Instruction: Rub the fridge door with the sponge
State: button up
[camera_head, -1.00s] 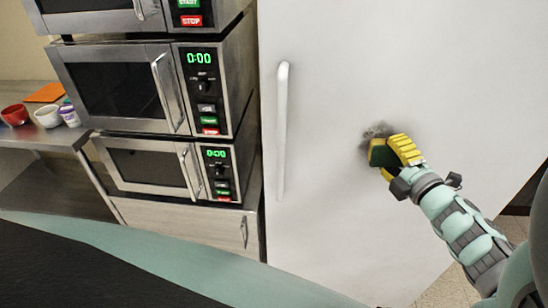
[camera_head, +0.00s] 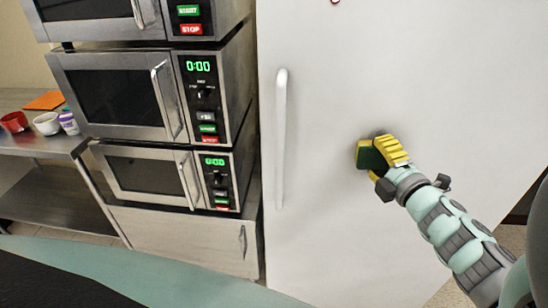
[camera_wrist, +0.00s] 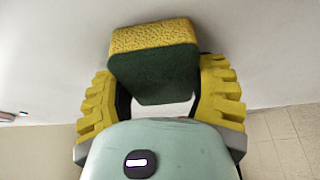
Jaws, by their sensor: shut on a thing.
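The white fridge door (camera_head: 335,110) fills the right half of the head view, with a long pale vertical handle (camera_head: 281,140) on its left side. My gripper (camera_head: 386,152) is in front of the door, to the right of the handle. Its yellow ridged fingers are shut on the sponge (camera_head: 369,157). In the wrist view the sponge (camera_wrist: 152,72) is yellow on one side and dark green on the other, held between both fingers. It is at the door surface, but I cannot tell if it is pressing. No clear dark smudge shows on the door; the gripper hides part of it.
Stacked microwaves (camera_head: 120,90) stand left of the fridge, close beside it. A side counter (camera_head: 45,145) at far left holds a red bowl (camera_head: 14,121), a white cup (camera_head: 47,123), a purple-and-white container (camera_head: 68,122) and an orange sheet (camera_head: 45,100). Open door surface surrounds the gripper.

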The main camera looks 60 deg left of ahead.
aim_at(363, 151)
jog(key=shift+s+a+b, duration=0.95)
jog(key=shift+s+a, duration=0.4)
jog(key=shift+s, duration=0.25)
jog(key=shift+s+r, duration=0.1)
jog(key=shift+r, duration=0.05)
jog(key=shift+r+p, duration=0.55)
jog(key=shift+r, duration=0.25)
jog(key=shift+w+d+f, duration=0.1)
jog(key=shift+w+d, duration=0.7)
jog(key=shift+w, duration=0.2)
jog(key=shift+w+d+f, duration=0.1)
jog(key=shift+w+d, duration=0.65)
jog(key=shift+w, duration=0.25)
jog(key=shift+w+d+r, duration=0.15)
jog(key=shift+w+d, duration=0.9)
jog(key=s+d+p, duration=0.2)
jog(key=s+d, duration=0.2)
jog(key=shift+d, duration=0.2)
jog(key=shift+s, duration=0.1)
